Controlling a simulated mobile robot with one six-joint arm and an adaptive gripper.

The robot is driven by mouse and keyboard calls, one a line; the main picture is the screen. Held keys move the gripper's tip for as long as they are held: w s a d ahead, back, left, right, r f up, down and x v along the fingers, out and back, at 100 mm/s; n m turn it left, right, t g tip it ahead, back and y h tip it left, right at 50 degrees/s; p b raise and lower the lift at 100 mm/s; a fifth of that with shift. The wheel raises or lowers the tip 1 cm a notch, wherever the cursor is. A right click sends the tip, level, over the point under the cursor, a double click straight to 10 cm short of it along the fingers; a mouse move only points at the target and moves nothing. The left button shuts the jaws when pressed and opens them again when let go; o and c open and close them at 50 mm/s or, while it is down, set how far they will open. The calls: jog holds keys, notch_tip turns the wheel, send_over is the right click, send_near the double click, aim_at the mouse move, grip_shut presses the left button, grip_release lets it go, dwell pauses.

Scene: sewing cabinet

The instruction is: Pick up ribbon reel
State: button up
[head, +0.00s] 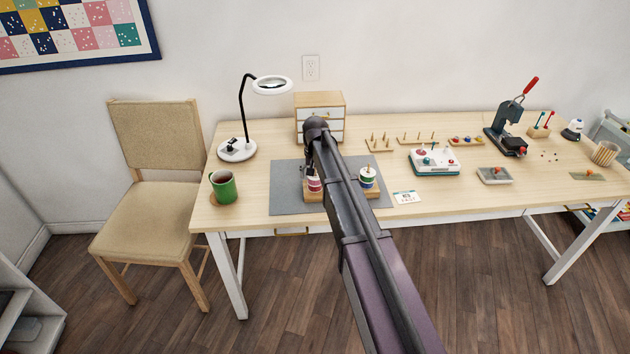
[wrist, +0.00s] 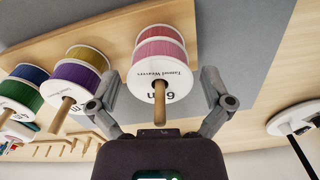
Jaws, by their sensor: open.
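In the wrist view, a stack of pink and red ribbon reels (wrist: 160,50) with white flanges sits on a wooden peg. My open gripper (wrist: 161,76) has one finger on each side of this stack; I cannot tell whether either touches. The pink and red reels also show in the head view (head: 315,184), just below my gripper, which is partly hidden by my arm. A yellow and purple stack (wrist: 80,75) and a blue and green stack (wrist: 22,90) stand to the left in the wrist view. All are on a wooden rack (head: 314,196).
The rack stands on a grey mat (head: 285,180) on the table (head: 450,185). A green mug (head: 223,188) and a magnifier lamp (head: 270,86) are to the left. A small drawer cabinet (head: 320,103) stands behind. A white-and-teal device (head: 434,162) is to the right.

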dwell(0.4)
jog(key=c, duration=0.9)
jog(key=shift+o, duration=0.2)
jog(key=shift+r, duration=0.2)
notch_tip(320, 180, up, 10)
jog(key=p, duration=1)
jog(key=shift+f, duration=0.2)
jog(key=d+r+p, duration=0.1)
jog(key=d, duration=0.5)
jog(key=d+r+p, duration=0.1)
jog(key=d, duration=0.5)
jog(key=d+r+p, duration=0.1)
jog(key=d, duration=0.5)
jog(key=shift+r+p, duration=0.3)
